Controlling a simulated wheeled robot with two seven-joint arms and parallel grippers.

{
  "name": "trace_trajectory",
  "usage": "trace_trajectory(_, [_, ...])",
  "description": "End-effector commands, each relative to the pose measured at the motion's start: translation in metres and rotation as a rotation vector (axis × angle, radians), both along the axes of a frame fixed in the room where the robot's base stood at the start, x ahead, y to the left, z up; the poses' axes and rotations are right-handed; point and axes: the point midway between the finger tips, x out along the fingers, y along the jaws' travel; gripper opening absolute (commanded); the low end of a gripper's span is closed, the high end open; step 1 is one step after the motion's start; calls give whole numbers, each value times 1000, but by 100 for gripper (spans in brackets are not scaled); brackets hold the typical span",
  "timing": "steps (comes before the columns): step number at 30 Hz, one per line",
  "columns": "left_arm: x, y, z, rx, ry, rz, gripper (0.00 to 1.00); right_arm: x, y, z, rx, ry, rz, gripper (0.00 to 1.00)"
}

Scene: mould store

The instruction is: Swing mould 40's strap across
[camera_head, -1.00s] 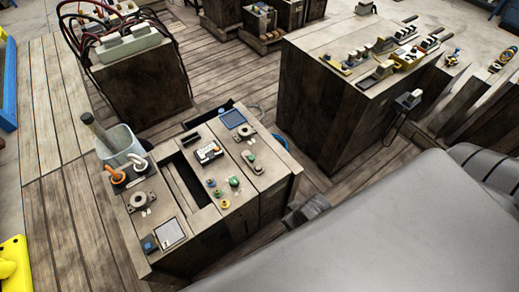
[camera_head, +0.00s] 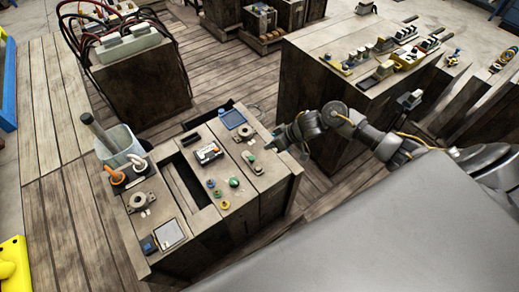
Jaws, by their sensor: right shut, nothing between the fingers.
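A wooden block (camera_head: 262,197) stands in the middle with a long dark slot and small fittings on top. I cannot read a number 40 on it or single out a strap. At its right end a small lever-like fitting with a green knob (camera_head: 251,157) sits beside a round grey one (camera_head: 258,170). My right gripper (camera_head: 275,146) is shut and empty, close to the block's right rear edge, near the green knob. At this size I cannot tell whether it touches anything. My left gripper is out of view.
A black device (camera_head: 209,153) and a blue pad (camera_head: 232,119) lie on the block. A grey bucket (camera_head: 119,146) with a handle stands at its left. A larger wooden block (camera_head: 310,50) with several tools stands behind my right arm.

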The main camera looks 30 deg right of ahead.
Motion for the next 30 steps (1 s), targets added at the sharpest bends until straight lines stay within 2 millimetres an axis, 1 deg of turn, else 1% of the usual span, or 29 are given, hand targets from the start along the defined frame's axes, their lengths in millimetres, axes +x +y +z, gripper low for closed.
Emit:
trace_trajectory(1, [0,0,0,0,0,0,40,7,-20,7,18,47,-17,0])
trace_trajectory(3, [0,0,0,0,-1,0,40,9,-38,14,56,115,-42,0])
trace_trajectory(6, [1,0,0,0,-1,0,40,9,-55,22,91,181,-71,0])
trace_trajectory(9, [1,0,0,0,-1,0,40,8,-61,27,109,210,-85,0])
trace_trajectory(18, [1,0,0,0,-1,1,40,8,-61,27,112,215,-87,0])
trace_trajectory(22, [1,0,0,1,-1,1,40,9,-59,23,112,214,-87,0])
trace_trajectory(26, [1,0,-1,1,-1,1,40,13,-50,9,113,217,-86,0])
trace_trajectory(30, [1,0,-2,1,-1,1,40,22,-35,-12,114,216,-87,0])
